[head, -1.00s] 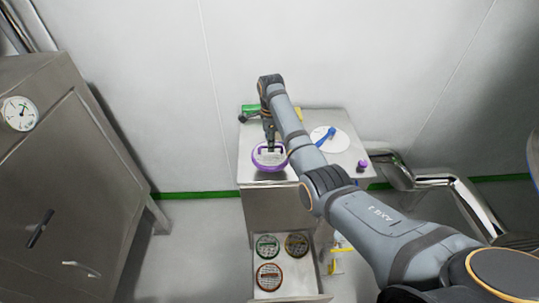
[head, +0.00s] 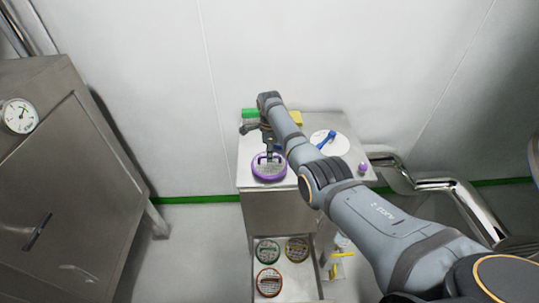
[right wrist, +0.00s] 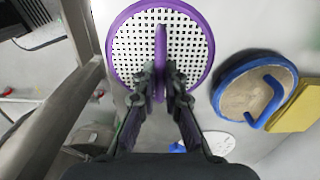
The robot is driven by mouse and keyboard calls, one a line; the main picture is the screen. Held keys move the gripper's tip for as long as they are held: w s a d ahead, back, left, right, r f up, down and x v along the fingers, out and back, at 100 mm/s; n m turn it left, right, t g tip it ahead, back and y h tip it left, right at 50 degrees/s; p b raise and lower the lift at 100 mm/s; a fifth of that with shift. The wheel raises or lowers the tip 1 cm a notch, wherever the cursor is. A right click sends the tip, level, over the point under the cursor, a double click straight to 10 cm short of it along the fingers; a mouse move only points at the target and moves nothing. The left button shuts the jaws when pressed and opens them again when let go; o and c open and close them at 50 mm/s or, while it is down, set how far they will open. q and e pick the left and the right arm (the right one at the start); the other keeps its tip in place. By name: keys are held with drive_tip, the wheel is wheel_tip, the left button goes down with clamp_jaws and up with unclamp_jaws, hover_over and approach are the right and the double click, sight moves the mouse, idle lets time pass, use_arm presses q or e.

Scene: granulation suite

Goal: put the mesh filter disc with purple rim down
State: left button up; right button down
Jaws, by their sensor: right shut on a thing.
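The mesh filter disc with purple rim (head: 269,173) is at the front left of the steel cabinet's top (head: 345,177). My right gripper (head: 269,158) is above it. In the right wrist view, the disc's white perforated mesh (right wrist: 132,45) faces the camera, and my right gripper (right wrist: 160,85) is shut on its upright purple handle. The disc looks level and very near the cabinet top; I cannot tell whether it touches. My left gripper is not in view.
A blue-rimmed disc (right wrist: 225,98) and a yellow block (right wrist: 297,107) lie beside the held disc. A white round plate with a blue handle (head: 340,146) and a purple knob (head: 362,168) are to the right.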

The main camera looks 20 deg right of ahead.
drive_tip(key=shift+f, duration=0.15)
drive_tip(key=c, duration=1.4)
unclamp_jaws()
drive_tip(key=shift+c, duration=0.2)
drive_tip(key=shift+r, duration=0.25)
wheel_tip(320, 180, up, 12)
drive_tip(key=shift+f, duration=0.1)
